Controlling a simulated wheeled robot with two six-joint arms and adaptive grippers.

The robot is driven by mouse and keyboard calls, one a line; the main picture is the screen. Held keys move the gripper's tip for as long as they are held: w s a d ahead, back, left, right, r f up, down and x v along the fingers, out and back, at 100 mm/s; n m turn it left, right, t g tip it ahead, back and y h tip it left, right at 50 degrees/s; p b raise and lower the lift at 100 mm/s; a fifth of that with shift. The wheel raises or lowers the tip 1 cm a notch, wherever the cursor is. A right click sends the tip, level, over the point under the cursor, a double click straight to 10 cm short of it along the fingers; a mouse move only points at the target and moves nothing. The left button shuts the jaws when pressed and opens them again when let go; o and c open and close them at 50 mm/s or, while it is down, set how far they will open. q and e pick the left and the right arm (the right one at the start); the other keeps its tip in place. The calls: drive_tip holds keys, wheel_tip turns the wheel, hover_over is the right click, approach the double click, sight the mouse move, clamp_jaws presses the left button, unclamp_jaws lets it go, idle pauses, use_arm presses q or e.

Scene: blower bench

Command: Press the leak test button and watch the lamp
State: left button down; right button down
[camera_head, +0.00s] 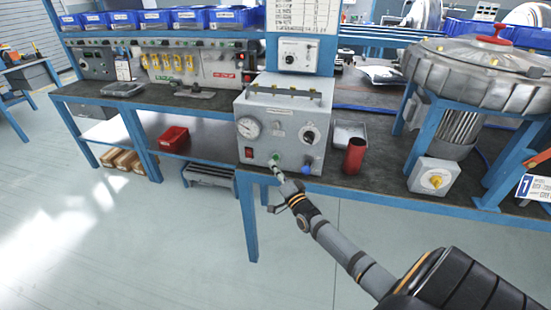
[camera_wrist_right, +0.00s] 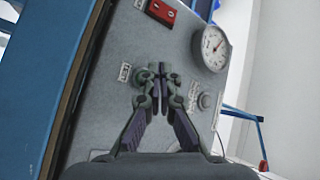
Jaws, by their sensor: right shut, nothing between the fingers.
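The grey test box (camera_head: 262,170) stands on the bench with its front panel facing me. My right gripper (camera_head: 276,170) is shut and empty, its fingertips at the lower panel between the red switch (camera_head: 248,152) and a blue knob (camera_head: 307,167). A small green spot (camera_head: 275,158) shows right at the tips; I take it for the button, mostly hidden. In the right wrist view the shut fingertips (camera_wrist_right: 157,72) point at the panel; contact cannot be told. A small round grey fitting (camera_wrist_right: 205,100), perhaps the lamp, looks unlit. My left gripper is not in view.
A pressure gauge (camera_head: 249,127) and a black dial (camera_head: 309,136) are on the same panel. A red cup (camera_head: 354,156) and a shallow tray (camera_head: 349,134) stand to the right. A large blower (camera_head: 480,75) fills the bench's right side. Floor in front is clear.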

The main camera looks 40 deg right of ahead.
drive_tip(key=s+a+p, duration=0.2)
drive_tip(key=s+a, duration=0.1)
drive_tip(key=shift+a, duration=0.25)
idle(0.4)
drive_tip(key=s+f+n+g+p, duration=0.1)
drive_tip(key=s+f+n+g, duration=0.15)
drive_tip(key=s+f, duration=0.45)
drive_tip(key=s+a+f+n+g+p, duration=0.15)
drive_tip(key=f+g, duration=0.25)
drive_tip(key=f, duration=0.8)
drive_tip(key=s+f+n+g+p, duration=0.25)
drive_tip(key=s+f, duration=0.35)
drive_tip(key=f, duration=0.3)
drive_tip(key=s+a+f+n+g, duration=0.2)
drive_tip(key=s+f, duration=0.3)
drive_tip(key=s, duration=0.6)
drive_tip(key=s+a+f+n+g+p, duration=0.1)
drive_tip(key=s+f+g, duration=0.4)
drive_tip(key=s, duration=0.6)
drive_tip(key=s+a+f+n+g+y+p, duration=0.1)
drive_tip(key=s+a+f+n+g, duration=0.2)
drive_tip(key=s, duration=0.8)
wheel_tip(320, 180, down, 2)
drive_tip(key=shift+a+f, duration=0.2)
drive_tip(key=shift+a, duration=0.05)
